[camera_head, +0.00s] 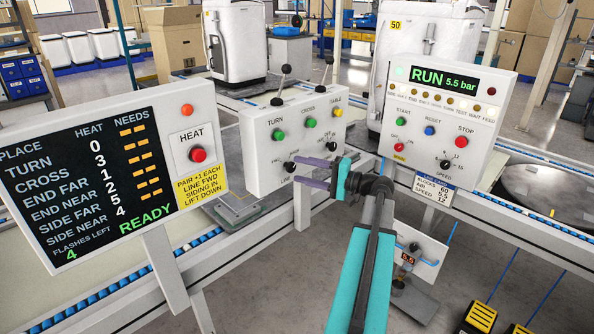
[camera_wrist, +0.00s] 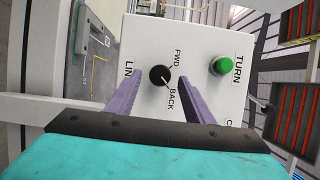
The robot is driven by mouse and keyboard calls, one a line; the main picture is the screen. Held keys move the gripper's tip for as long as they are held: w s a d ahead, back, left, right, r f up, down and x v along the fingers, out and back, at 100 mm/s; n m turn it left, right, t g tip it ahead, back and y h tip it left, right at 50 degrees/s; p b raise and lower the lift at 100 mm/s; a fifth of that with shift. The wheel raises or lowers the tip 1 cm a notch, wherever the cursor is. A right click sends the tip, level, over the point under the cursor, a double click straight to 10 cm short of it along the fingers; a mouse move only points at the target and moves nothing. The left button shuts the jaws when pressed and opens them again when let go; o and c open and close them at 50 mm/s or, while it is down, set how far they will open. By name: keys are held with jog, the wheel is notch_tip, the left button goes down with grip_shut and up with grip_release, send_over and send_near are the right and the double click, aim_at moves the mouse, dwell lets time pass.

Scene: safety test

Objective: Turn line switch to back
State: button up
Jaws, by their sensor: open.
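The line switch is a small black knob (camera_wrist: 160,76) on a white panel, with LINE, FWD and BACK printed around it in the wrist view. Its white pointer mark appears to slant toward BACK. In the head view the knob (camera_head: 289,166) is at the lower part of the middle control box (camera_head: 262,150). My gripper (camera_head: 301,172) is open in front of the box. In the wrist view its two purple fingers (camera_wrist: 161,84) appear on either side of the knob, with a gap visible. I cannot tell whether the tips touch the panel.
The box also has a green TURN button (camera_wrist: 221,66), another dark knob (camera_head: 331,146) and levers on top. A HEAT display panel (camera_head: 218,165) stands left, and a RUN 5.5 bar panel (camera_head: 480,118) stands right. Conveyor rails run below.

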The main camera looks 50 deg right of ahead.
jog(key=v, duration=1.1)
dwell(0.3)
jog(key=w+a+f+n+g+y+p, duration=0.1)
jog(key=w+a+f+g, duration=0.3)
jog(key=w+a+f, duration=0.5)
jog(key=w+a+f+n+g+y+p, duration=0.15)
jog(key=w+a+f+g, duration=0.25)
jog(key=a+f, duration=0.85)
jog(key=a+f+g+p, duration=0.1)
jog(key=a+f+g, duration=0.2)
jog(key=a+f, duration=0.65)
jog(key=s+a+f+n+g+h+p, duration=0.2)
jog(key=s+a+f+n+g, duration=0.25)
jog(key=s+a+f, duration=0.5)
jog(key=s+a+f+n+g+h+p, duration=0.1)
jog(key=s+a+f+n+g+h, duration=0.15)
jog(key=s+a+f+g, duration=0.65)
jog(key=s+a+n+t+h+p, duration=0.1)
jog(key=s+a+n+t+h, duration=0.1)
jog(key=s+a+n+h, duration=0.1)
jog(key=shift+s+a+f+n+h+p, duration=0.3)
jog(key=shift+s+a+n, duration=0.55)
jog(key=shift+s, duration=0.75)
